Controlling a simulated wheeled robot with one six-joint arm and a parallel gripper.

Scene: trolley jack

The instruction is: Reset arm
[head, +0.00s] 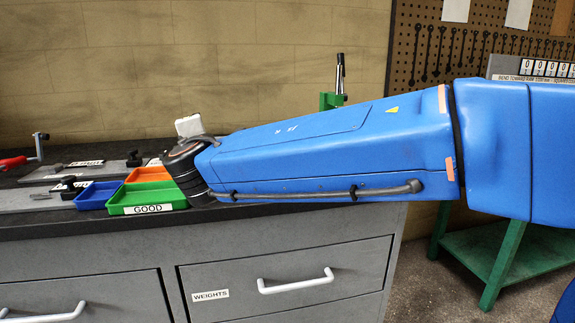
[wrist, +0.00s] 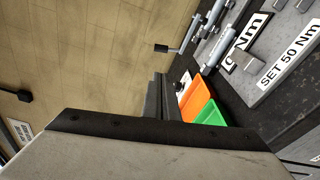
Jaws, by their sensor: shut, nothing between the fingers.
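My blue arm (head: 330,150) stretches across the head view from the right, over the bench, ending in a dark wrist (head: 187,170) beside the trays. My gripper (wrist: 160,92) shows in the wrist view as dark fingers close together, with nothing seen between them. In the head view the fingers are hidden behind the wrist. A green tray (head: 150,208) labelled GOOD sits at the bench's front edge, left of the wrist; it also shows in the wrist view (wrist: 211,114).
Beside the green tray are a blue tray (head: 97,196) and an orange tray (head: 148,174). Grey plates with labels and a red-handled tool (head: 20,161) lie further left. A pegboard (head: 480,45) hangs at the right. Drawers (head: 290,275) with white handles front the bench.

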